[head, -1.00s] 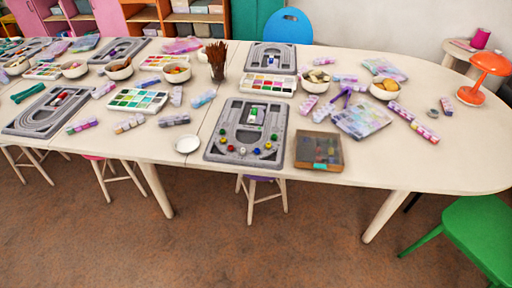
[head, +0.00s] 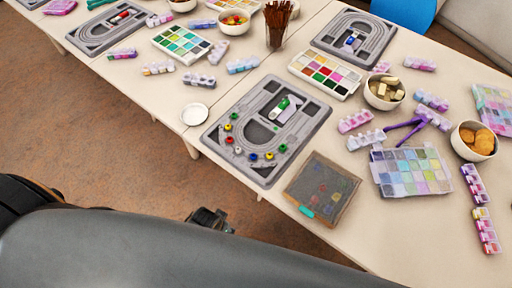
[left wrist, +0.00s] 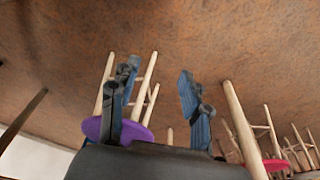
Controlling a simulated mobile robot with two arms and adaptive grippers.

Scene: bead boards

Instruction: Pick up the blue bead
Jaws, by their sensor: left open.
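The blue bead (head: 253,157) rests on the near edge of the grey bead board (head: 213,136), in a row with red, green, yellow and pale beads. My left gripper (left wrist: 160,80) is open and empty in the left wrist view, its two dark fingers apart over floor and stools. In the head view only a small dark part of it shows past my grey arm, below the table edge and well short of the bead. The bead is not seen in the left wrist view. My right gripper is not in view.
A clear-lidded box (head: 321,189) lies right of the board, at the table's near edge. A small white dish (head: 195,114) is left of it. A cup of brown sticks (head: 277,27) and a palette of colours (head: 324,75) stand behind. Stools (left wrist: 240,130) stand under the table.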

